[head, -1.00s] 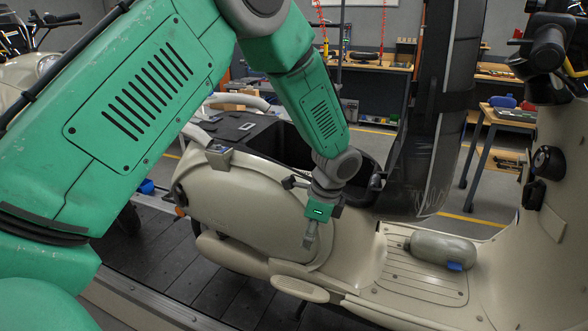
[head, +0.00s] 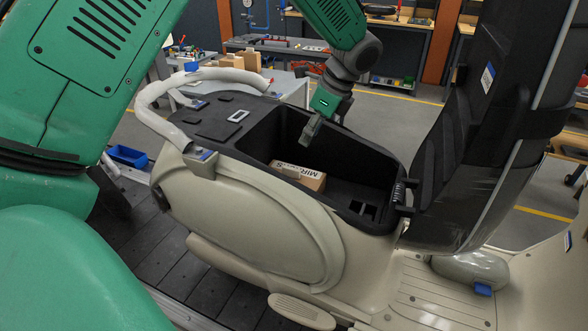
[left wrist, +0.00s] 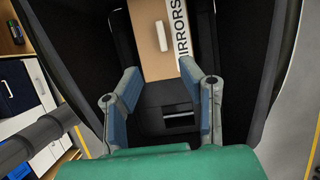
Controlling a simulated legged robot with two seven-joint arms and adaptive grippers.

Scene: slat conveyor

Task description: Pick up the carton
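The carton (head: 298,175) is a small brown cardboard box with a white label reading "MIR…". It lies inside the black open compartment (head: 262,150) under the scooter's raised seat. In the left wrist view the carton (left wrist: 151,38) lies beyond my fingertips, with "MIRRORS" on its white strip. My left gripper (head: 310,132) is above the compartment, apart from the carton. The left wrist view shows the left gripper (left wrist: 159,72) open, with blue-padded fingers spread and nothing between them. The carton's lower part is hidden by the compartment wall. My right gripper is not in view.
The raised black seat (head: 450,130) stands right of the compartment. A cream grab rail (head: 215,78) curves around the scooter's rear. A blue bin (head: 127,156) is at the left. Workbenches and a table with cardboard boxes (head: 236,64) stand behind.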

